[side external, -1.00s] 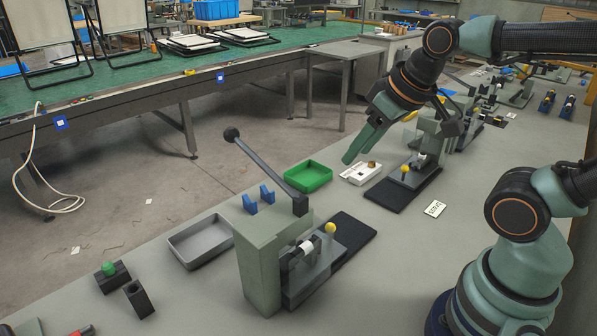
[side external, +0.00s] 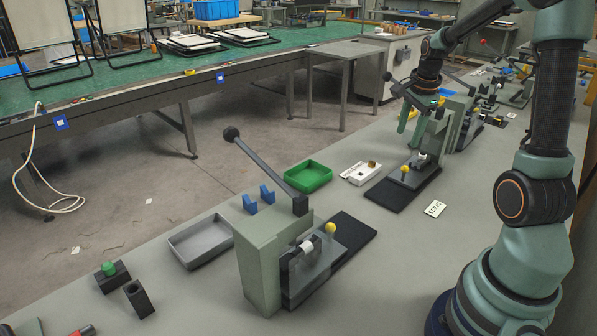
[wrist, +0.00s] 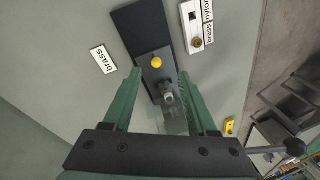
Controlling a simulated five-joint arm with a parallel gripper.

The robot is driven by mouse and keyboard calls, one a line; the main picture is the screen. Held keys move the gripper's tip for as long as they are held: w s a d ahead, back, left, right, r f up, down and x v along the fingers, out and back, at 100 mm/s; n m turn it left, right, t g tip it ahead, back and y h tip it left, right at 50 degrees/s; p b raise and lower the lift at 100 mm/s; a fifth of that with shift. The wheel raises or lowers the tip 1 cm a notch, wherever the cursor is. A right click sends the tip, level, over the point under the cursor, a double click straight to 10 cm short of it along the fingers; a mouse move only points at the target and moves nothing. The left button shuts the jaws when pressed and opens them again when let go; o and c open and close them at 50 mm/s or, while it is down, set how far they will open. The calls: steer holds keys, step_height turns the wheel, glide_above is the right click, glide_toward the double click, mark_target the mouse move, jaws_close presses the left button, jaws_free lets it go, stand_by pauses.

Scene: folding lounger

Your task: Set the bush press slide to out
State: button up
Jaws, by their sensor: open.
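A green press (side external: 432,135) stands in the middle distance in the side view. Its dark slide (side external: 424,173) carries a yellow knob (side external: 404,169) at the end by a black pad (side external: 388,196). In the wrist view the knob (wrist: 156,62) and a grey metal fixture (wrist: 167,91) behind it lie between my fingers. My gripper (side external: 409,126) points down, open and empty, above this press's slide area and apart from the knob. The fingers frame the slide in the wrist view (wrist: 158,75). I cannot tell exactly how far out the slide is.
A similar press (side external: 262,262) with a long lever and yellow knob (side external: 330,227) stands nearer. A white brass/nylon holder (side external: 361,173), a green tray (side external: 308,177) and a brass label (side external: 435,209) lie around. A lever with a dark ball (wrist: 295,147) is at lower right in the wrist view.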

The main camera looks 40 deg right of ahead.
mark_target(406, 166)
steer(key=d+f, duration=0.1)
steer(key=f, duration=0.3)
steer(key=d+f+m, duration=0.1)
steer(key=d+f, duration=0.1)
steer(key=f, duration=0.3)
steer(key=d+f+m, duration=0.1)
steer(key=f, duration=0.3)
steer(key=shift+w+d+f, duration=0.15)
steer(key=shift+w+f, duration=0.2)
steer(key=shift+w, duration=0.05)
jaws_close()
stand_by(1.0)
